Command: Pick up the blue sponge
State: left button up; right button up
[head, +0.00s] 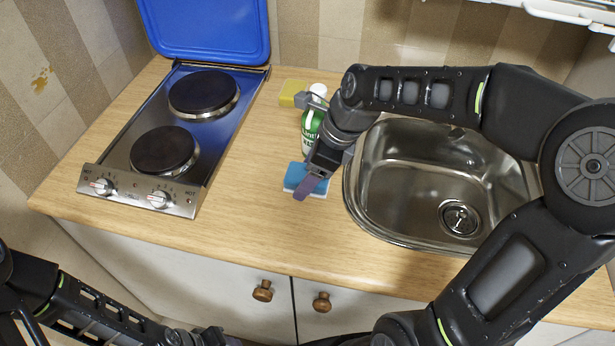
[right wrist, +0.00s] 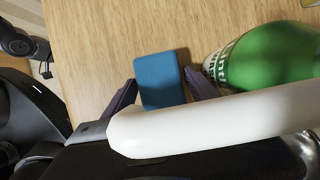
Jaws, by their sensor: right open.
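The blue sponge (head: 294,176) lies on the wooden worktop just left of the sink, with a white layer showing along its lower edge. My right gripper (head: 306,184) is over it and hides part of it in the head view. In the right wrist view the sponge (right wrist: 161,82) shows between the two purple fingers of my right gripper (right wrist: 161,77), which are open. A narrow strip of worktop shows on the sponge's right, so the right finger looks apart from it.
A green bottle (head: 308,130) stands close behind the sponge; in the right wrist view the bottle (right wrist: 262,55) is next to the right finger. A yellow sponge (head: 291,92) lies farther back. The sink (head: 378,215) is at right. The hob (head: 180,135), lid (head: 208,28) raised, is at left.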

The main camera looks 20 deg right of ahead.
aim_at(305, 172)
jog(key=shift+c, duration=0.5)
jog(key=c, duration=1)
jog(key=shift+r, duration=0.1)
jog(key=shift+r, duration=0.5)
jog(key=v, duration=0.2)
jog(key=shift+d+r, duration=0.1)
jog(key=shift+r, duration=0.25)
jog(key=s+d+b, duration=0.1)
jog(key=s+d, duration=0.2)
jog(key=d, duration=0.1)
jog(key=s+d, duration=0.4)
jog(key=d, duration=0.1)
jog(key=s+d+b, duration=0.1)
jog(key=s+d, duration=0.2)
jog(key=d, duration=0.1)
jog(key=shift+s+d+b, duration=0.2)
jog(key=shift+d+b, duration=0.1)
